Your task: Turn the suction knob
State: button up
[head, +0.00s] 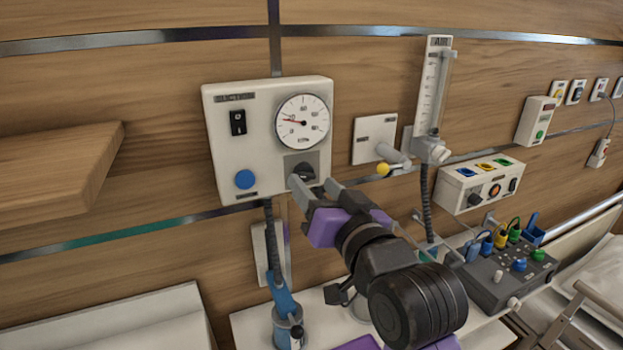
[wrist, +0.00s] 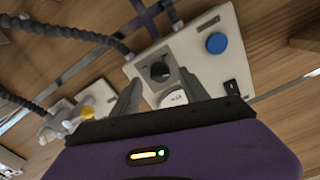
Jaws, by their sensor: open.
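The suction unit (head: 218,133) is a white box on the wood wall with a gauge (head: 302,121), a rocker switch (head: 238,122) and a blue button (head: 245,179). Its dark suction knob (head: 303,171) sits on a grey plate below the gauge; it also shows in the wrist view (wrist: 160,71). My gripper (head: 312,186) is open at the lower right of the knob, its fingers pointing at it. In the wrist view my gripper (wrist: 155,92) has one finger on each side of the knob, with a gap. I cannot tell whether a finger touches it.
An air flowmeter (head: 431,90) and a yellow-tipped outlet (head: 383,168) stand right of the unit. A wooden shelf (head: 60,165) juts out at left. A grey box with coloured plugs (head: 505,272) stands at lower right.

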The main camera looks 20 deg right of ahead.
jog(key=shift+w, duration=1.15)
grip_shut()
jog(key=shift+p, duration=0.35)
jog(key=shift+n, duration=0.4)
grip_release()
